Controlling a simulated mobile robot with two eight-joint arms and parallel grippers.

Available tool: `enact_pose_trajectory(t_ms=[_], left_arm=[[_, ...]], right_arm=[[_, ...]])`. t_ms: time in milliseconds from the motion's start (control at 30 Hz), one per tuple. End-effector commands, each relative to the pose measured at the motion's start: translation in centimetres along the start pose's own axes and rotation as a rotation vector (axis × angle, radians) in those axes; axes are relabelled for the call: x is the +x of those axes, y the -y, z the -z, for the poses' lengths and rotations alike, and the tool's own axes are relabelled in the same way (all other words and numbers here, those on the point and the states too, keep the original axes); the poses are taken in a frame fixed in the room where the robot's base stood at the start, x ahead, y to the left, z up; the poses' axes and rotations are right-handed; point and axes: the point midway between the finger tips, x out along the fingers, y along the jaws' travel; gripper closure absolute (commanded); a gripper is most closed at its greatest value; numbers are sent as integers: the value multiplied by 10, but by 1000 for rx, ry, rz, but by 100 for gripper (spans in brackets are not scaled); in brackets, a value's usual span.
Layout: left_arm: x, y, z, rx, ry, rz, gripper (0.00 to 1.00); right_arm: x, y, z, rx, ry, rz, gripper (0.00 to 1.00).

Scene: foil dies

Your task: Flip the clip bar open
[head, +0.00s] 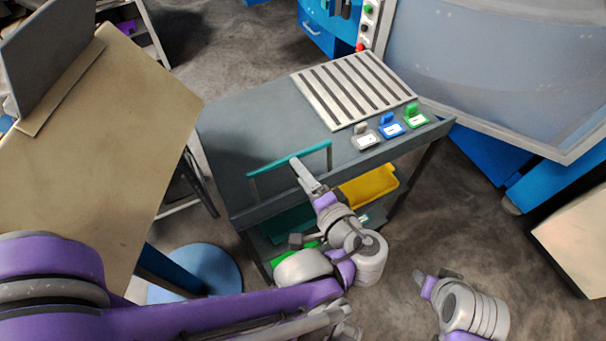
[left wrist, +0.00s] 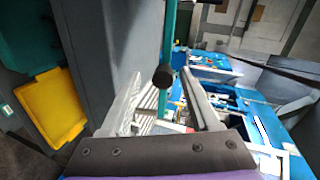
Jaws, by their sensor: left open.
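The teal clip bar (head: 285,160) stands along the near side of the grey cart top, with a short post at each end. In the left wrist view, the teal bar (left wrist: 169,40) shows with a dark round end (left wrist: 163,76) between my fingertips in the picture. My left gripper (head: 296,163) is open, its tips at the bar's middle in the head view. Whether a finger touches the bar is unclear. My right gripper (head: 424,284) is low at the right, away from the cart; its jaw opening cannot be made out.
The grey cart (head: 235,130) carries a slotted plate (head: 335,105) and grey, blue and green tagged blocks (head: 390,125). A yellow bin (head: 370,187) sits on the shelf below. A tan table (head: 90,150) stands left; a large blue machine (head: 480,60) stands at the back right.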

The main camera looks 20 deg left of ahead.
Motion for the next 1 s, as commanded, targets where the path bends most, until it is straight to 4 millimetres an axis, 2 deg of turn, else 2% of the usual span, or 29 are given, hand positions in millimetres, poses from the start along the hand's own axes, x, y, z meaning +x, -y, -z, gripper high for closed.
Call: enact_pose_trajectory(t_ms=[167, 500, 700, 1000], left_arm=[[-10, 0, 1, 1, -4, 0, 38], [-71, -1, 2, 1, -7, -2, 38], [-99, 0, 1, 1, -4, -2, 38], [-109, 0, 0, -1, 0, 0, 38]], right_arm=[[0, 0, 0, 0, 0, 0, 50], [0, 0, 0, 0, 0, 0, 50], [0, 0, 0, 0, 0, 0, 50], [0, 0, 0, 0, 0, 0, 50]])
